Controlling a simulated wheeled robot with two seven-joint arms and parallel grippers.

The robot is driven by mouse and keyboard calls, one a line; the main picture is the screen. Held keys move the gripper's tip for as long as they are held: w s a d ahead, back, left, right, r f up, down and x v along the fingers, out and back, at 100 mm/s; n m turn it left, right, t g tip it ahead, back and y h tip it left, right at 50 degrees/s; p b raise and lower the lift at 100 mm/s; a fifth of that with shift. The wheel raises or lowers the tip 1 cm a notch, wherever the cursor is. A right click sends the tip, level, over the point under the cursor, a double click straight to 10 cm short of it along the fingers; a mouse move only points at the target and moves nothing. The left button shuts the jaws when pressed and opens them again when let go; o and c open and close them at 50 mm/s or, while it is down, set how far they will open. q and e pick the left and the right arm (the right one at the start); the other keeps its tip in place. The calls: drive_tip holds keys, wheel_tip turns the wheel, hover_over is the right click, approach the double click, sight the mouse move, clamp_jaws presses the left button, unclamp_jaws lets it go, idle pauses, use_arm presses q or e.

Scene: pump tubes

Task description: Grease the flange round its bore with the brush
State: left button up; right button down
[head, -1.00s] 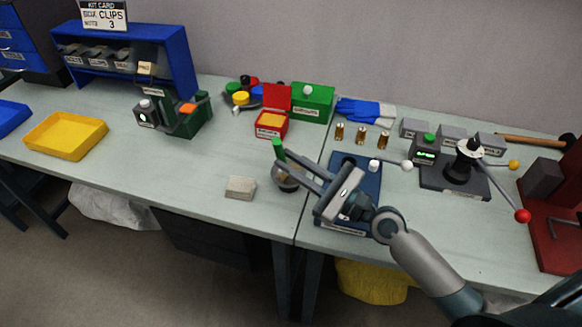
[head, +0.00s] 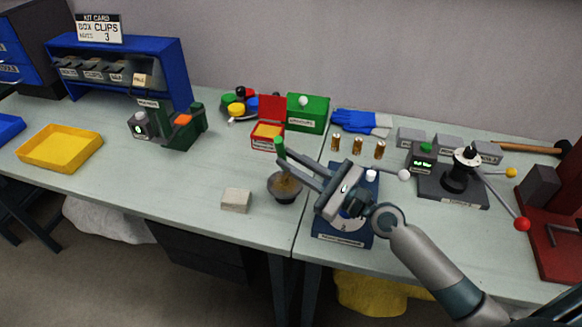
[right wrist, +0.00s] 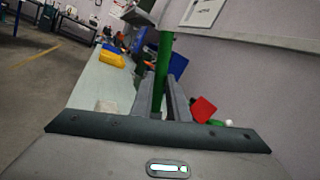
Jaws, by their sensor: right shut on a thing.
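My right gripper (head: 281,163) is shut on a brush with a green handle (head: 280,146). The handle stands roughly upright above the fingers; in the right wrist view the green handle (right wrist: 162,62) rises between them. A dark bowl (head: 284,198) with brownish contents is under the fingertips in the head view. I cannot tell whether the bristles touch what is in it. The blue fixture (head: 338,239) is beneath my right gripper's body. A pale round flange (head: 349,225) shows on it, partly hidden by the gripper. My left gripper is not in view.
A pale block (head: 236,200) lies left of the bowl. Three brass cylinders (head: 357,146) stand behind the fixture, with blue gloves (head: 358,121) beyond. A lever press (head: 458,180) stands to the right. The table left of the block is mostly clear.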

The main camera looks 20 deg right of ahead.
drive_tip(key=shift+w+d+f, duration=0.15)
drive_tip(key=shift+w+d, duration=0.4)
drive_tip(key=shift+w, duration=0.2)
drive_tip(key=shift+s+d+r+b, duration=0.25)
drive_tip(key=shift+s+d+b, duration=0.05)
drive_tip(key=shift+d, duration=0.2)
drive_tip(key=shift+a, duration=0.1)
drive_tip(key=shift+s+a+p, duration=0.6)
drive_tip(key=shift+s+p, duration=0.1)
drive_tip(key=shift+s, duration=0.25)
drive_tip(key=shift+s+a, duration=0.35)
drive_tip(key=shift+s, duration=0.15)
drive_tip(key=shift+p, duration=0.3)
drive_tip(key=shift+s+a+f+p, duration=0.1)
drive_tip(key=shift+s+a+p, duration=0.2)
drive_tip(key=shift+s+a, duration=0.35)
drive_tip(key=shift+s+a+p, duration=0.3)
drive_tip(key=shift+s, duration=0.5)
